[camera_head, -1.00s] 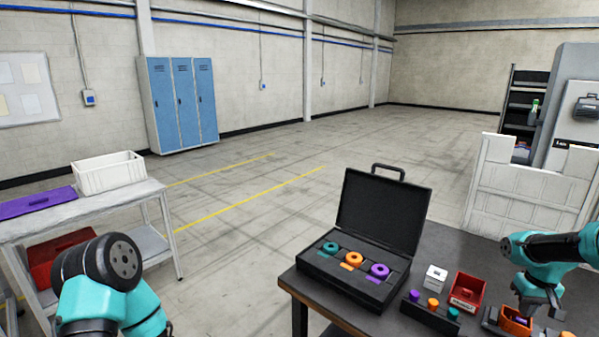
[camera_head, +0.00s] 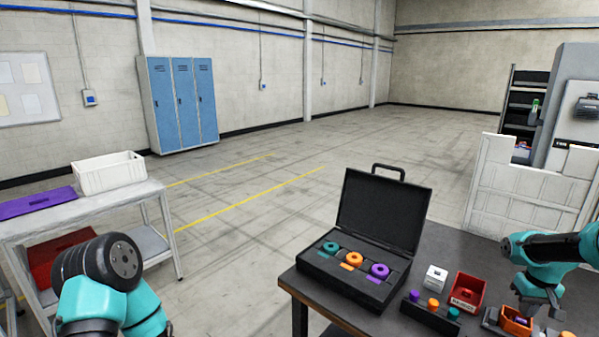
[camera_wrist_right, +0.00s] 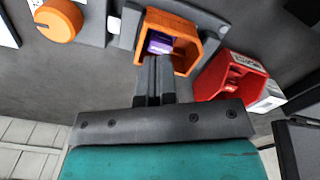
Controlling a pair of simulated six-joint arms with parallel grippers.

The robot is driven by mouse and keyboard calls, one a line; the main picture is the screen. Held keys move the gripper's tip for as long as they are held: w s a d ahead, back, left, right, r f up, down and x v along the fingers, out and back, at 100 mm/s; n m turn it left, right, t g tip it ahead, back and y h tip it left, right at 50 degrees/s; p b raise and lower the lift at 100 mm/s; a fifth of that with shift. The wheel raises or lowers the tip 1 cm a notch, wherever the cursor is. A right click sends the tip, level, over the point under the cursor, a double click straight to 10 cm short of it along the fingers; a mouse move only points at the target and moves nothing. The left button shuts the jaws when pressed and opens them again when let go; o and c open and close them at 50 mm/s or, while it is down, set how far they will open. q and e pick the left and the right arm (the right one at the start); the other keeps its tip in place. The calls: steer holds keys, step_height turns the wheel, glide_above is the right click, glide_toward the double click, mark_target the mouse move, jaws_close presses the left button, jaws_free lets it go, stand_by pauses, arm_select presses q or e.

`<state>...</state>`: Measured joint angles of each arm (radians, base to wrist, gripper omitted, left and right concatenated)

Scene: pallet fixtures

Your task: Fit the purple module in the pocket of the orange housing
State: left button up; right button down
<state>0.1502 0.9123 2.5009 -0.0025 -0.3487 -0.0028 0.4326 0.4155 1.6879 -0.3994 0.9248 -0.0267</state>
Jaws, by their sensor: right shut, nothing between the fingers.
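The orange housing (camera_head: 507,323) sits at the table's lower right, and it also shows in the right wrist view (camera_wrist_right: 187,28). The purple module (camera_wrist_right: 160,44) is inside the housing's pocket, low between the orange walls.
A red bin (camera_wrist_right: 232,80) and a white block (camera_head: 436,277) stand beside the housing. An orange knob (camera_wrist_right: 57,20) is on the housing's other side. A rack (camera_head: 425,314) holds purple, orange and teal pieces. An open black case (camera_head: 385,215) with colored rings lies left.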

mark_target(522, 320)
steer(key=shift+f, duration=1.2)
stand_by(0.5)
steer(key=shift+r, duration=3.5)
